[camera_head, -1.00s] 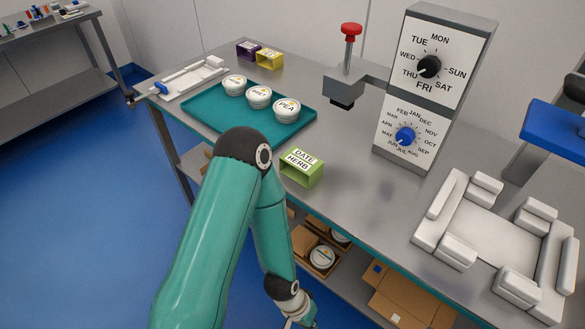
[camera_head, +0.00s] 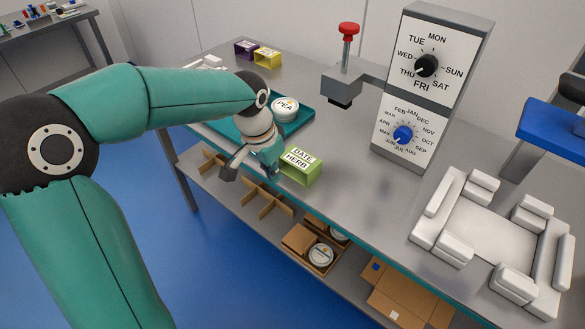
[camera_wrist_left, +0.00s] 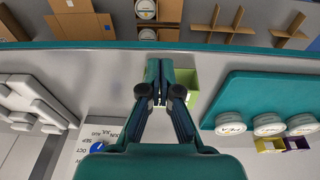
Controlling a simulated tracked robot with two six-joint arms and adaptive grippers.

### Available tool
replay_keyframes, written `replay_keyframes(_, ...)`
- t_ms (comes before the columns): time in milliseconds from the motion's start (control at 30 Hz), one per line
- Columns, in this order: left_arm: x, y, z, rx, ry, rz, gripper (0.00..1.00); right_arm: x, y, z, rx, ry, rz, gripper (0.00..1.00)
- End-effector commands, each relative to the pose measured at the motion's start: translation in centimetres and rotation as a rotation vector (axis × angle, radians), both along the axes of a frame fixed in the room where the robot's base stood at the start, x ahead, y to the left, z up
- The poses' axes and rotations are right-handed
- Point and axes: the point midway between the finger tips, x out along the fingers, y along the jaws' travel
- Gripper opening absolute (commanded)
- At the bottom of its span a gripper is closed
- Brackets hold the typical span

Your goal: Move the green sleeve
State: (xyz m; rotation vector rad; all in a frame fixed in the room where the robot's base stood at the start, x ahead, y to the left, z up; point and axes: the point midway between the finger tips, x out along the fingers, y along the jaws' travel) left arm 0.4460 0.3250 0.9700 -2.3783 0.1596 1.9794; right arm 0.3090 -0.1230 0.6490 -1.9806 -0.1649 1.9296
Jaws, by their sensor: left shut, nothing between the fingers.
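The green sleeve (camera_head: 303,172), with a white top reading DATE HERB, sits on the grey bench near its front edge. It also shows in the left wrist view (camera_wrist_left: 191,82), partly hidden behind my fingers. My left gripper (camera_head: 271,168) is pointed down close beside the sleeve in the head view. In the left wrist view its fingers (camera_wrist_left: 160,70) are shut together with nothing between them, and the sleeve lies just to their right. I cannot tell whether they touch it. My right gripper is not in view.
A teal tray (camera_head: 300,122) holds white tubs, one marked PEA (camera_head: 285,108). Purple (camera_head: 246,49) and yellow (camera_head: 267,57) sleeves stand behind. A dial stand (camera_head: 418,95) and a white fixture (camera_head: 490,232) occupy the right. A lower shelf holds cardboard boxes (camera_head: 395,295).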

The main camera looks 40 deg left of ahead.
Motion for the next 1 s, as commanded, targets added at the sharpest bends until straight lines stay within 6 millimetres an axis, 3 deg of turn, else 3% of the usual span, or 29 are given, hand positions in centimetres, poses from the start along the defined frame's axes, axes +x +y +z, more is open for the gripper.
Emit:
replay_keyframes(33,0.1,0.7,2.0,0.011,-0.044,0.014,0.0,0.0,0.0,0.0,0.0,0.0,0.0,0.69)
replay_keyframes(100,0.0,1.3,3.6,0.019,-0.08,0.025,0.0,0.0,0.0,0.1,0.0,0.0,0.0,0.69)
replay_keyframes(233,0.1,1.6,4.3,0.024,-0.108,0.032,0.0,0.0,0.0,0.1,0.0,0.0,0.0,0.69)
replay_keyframes(467,0.9,1.5,1.5,0.023,-0.105,0.031,0.0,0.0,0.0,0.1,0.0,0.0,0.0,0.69)
replay_keyframes(800,2.9,1.3,-5.1,0.021,-0.105,0.031,0.0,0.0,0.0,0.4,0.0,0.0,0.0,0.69)
replay_keyframes(1000,5.8,1.0,-4.7,0.022,-0.11,0.03,0.0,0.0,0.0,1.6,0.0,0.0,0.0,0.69)
